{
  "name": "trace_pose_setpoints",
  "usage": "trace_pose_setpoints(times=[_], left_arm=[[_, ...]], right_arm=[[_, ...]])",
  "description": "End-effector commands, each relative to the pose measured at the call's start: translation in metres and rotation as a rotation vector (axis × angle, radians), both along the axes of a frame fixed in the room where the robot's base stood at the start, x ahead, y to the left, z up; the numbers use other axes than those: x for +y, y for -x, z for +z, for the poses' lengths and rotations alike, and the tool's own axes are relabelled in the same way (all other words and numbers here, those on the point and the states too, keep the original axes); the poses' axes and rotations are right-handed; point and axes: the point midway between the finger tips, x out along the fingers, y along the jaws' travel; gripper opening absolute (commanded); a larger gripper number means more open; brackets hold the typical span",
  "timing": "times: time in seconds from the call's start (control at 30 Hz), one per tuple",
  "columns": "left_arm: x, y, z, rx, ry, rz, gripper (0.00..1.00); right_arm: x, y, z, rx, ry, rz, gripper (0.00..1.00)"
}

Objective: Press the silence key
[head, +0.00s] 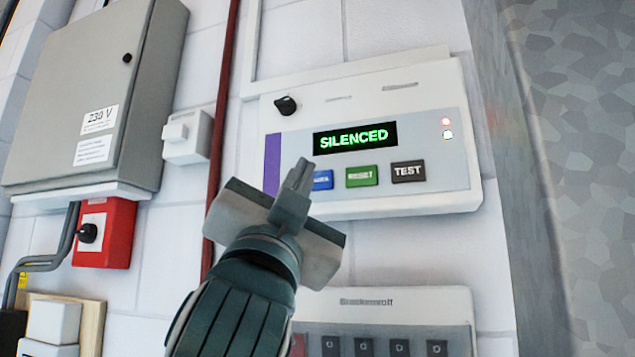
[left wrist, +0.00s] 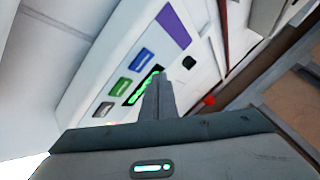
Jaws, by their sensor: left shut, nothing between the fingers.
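The white alarm panel (head: 440,95) hangs on the wall, its display (head: 355,138) reading "SILENCED" in green. Below the display is a row of keys: a blue key (head: 322,180), a green key (head: 362,176) marked RESET and a black key (head: 408,171) marked TEST. The blue key's label is partly hidden by my gripper and not readable. My left gripper (head: 297,176) is shut and empty, its tip just left of the blue key in the head view. In the left wrist view, the blue key (left wrist: 145,59) shows clear of the fingers (left wrist: 157,82). I cannot tell any contact.
A black knob (head: 285,105) sits on the panel's upper left. A grey 230 V cabinet (head: 95,90), a red box (head: 105,233) with a black knob and a red pipe (head: 222,105) are on the left. A lower panel (head: 400,305) with several dark switches is below.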

Motion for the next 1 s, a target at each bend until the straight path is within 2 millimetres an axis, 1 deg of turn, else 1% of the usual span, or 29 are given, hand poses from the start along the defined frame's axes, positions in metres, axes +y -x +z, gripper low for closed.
trace_pose_setpoints(times=[0.03,0.2,0.43,0.57,1.0], left_arm=[[0.001,0.005,-0.001,-0.003,0.000,-0.001,0.00],[0.006,0.018,-0.001,-0.003,0.000,-0.002,0.00],[0.013,0.034,0.000,-0.003,0.001,-0.001,0.00],[0.015,0.037,0.000,-0.001,-0.001,-0.001,0.00],[0.015,0.037,0.000,-0.001,-0.002,0.000,0.00]], right_arm=[[-0.001,0.000,-0.003,0.000,0.001,0.000,0.31],[-0.002,0.000,-0.007,0.000,0.002,0.001,0.31],[-0.003,0.000,-0.011,-0.001,0.003,0.001,0.31],[-0.003,0.000,-0.012,0.001,0.002,0.001,0.31],[-0.002,0.000,-0.011,0.001,0.002,0.001,0.31]])
